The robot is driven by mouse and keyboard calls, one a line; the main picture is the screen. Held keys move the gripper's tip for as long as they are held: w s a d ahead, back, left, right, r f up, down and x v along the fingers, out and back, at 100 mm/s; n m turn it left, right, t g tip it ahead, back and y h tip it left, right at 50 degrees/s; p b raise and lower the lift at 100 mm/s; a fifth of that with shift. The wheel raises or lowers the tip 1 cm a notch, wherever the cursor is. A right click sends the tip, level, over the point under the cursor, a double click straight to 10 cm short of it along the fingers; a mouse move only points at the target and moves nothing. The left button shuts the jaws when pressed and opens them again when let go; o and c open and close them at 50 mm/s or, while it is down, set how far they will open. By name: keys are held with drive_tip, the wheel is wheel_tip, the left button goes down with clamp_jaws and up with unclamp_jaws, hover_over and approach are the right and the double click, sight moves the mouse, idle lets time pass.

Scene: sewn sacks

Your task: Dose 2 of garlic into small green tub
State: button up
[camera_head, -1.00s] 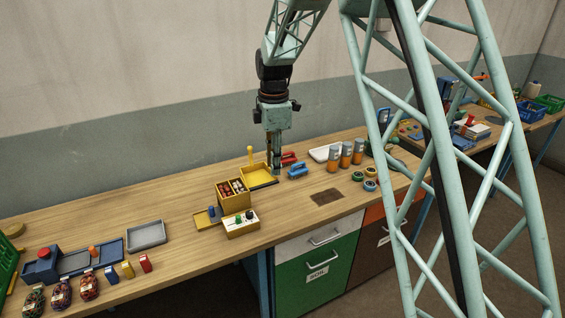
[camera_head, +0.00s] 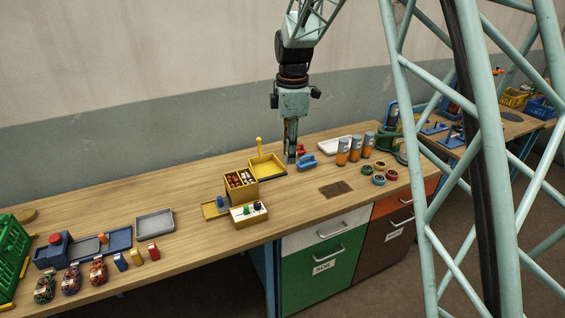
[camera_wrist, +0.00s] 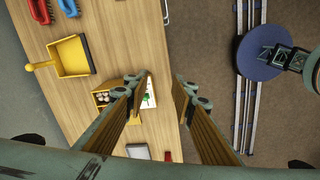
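My gripper (camera_head: 291,158) hangs over the back of the bench, beside the yellow dustpan and near a blue brush. In the wrist view my gripper (camera_wrist: 158,155) has its fingers wide apart with nothing between them. A yellow divided box (camera_head: 241,190) holds small reddish and whitish pieces; whitish pieces, possibly garlic, show in the wrist view (camera_wrist: 103,97), partly hidden by a finger. Several small round tubs stand right of the dark mat, one greenish (camera_head: 366,170); I cannot tell surely which is the small green tub. Labelled patterned sacks (camera_head: 71,280) stand front left.
The yellow dustpan (camera_head: 268,165), blue brush (camera_head: 307,162), orange-grey jars (camera_head: 355,148) and grey tray (camera_head: 154,224) are around.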

drive_tip(key=n+b, duration=0.2)
drive_tip(key=b, duration=0.2)
hover_over(257, 203)
wheel_tip(257, 203, down, 14)
drive_tip(key=shift+r+g, duration=0.1)
drive_tip(key=shift+g, duration=0.3)
drive_tip(key=shift+f, duration=6.9)
drive_tip(key=shift+c, duration=0.5)
drive_tip(key=c, duration=0.5)
